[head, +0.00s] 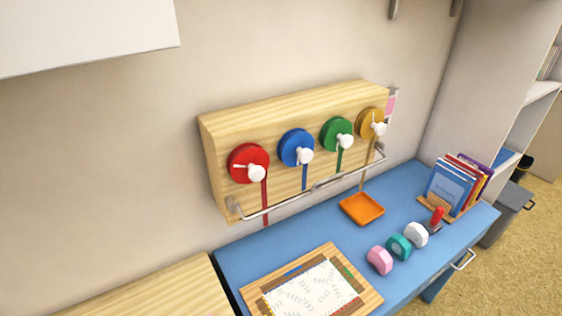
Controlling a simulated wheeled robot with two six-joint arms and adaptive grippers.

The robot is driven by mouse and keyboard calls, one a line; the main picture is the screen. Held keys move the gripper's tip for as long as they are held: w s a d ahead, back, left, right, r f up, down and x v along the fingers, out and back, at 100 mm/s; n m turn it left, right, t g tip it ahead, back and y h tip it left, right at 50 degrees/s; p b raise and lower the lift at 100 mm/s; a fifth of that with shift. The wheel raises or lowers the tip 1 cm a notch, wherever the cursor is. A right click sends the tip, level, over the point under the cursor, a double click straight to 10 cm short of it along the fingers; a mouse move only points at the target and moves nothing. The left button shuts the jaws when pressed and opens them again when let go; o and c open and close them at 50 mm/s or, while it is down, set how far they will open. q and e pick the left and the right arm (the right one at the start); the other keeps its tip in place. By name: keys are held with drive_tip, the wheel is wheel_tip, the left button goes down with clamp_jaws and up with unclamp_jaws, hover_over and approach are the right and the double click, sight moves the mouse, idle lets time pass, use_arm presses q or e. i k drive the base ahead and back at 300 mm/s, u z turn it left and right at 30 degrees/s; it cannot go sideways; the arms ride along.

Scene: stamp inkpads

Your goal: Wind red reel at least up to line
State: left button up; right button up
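The red reel (247,163) is a round disc at the left end of a wooden box (285,104) on the wall. It has a white crank knob (257,173) at its lower right. A red ribbon (265,203) hangs from it, passing the metal rail and ending near the blue desk top. I cannot make out a line mark for it. Neither gripper is in view.
Blue (297,147), green (337,134) and yellow (370,123) reels sit to the right. A metal rail (325,184) runs in front of the box's lower edge. The blue desk (300,226) holds an orange tray (361,208), a framed sheet (312,290), inkpads (399,247) and books (458,185).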

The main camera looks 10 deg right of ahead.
sight(248, 163)
drive_tip(key=k, duration=1.2)
drive_tip(key=z, duration=0.7)
drive_tip(key=i, duration=0.7)
drive_tip(key=z, duration=0.5)
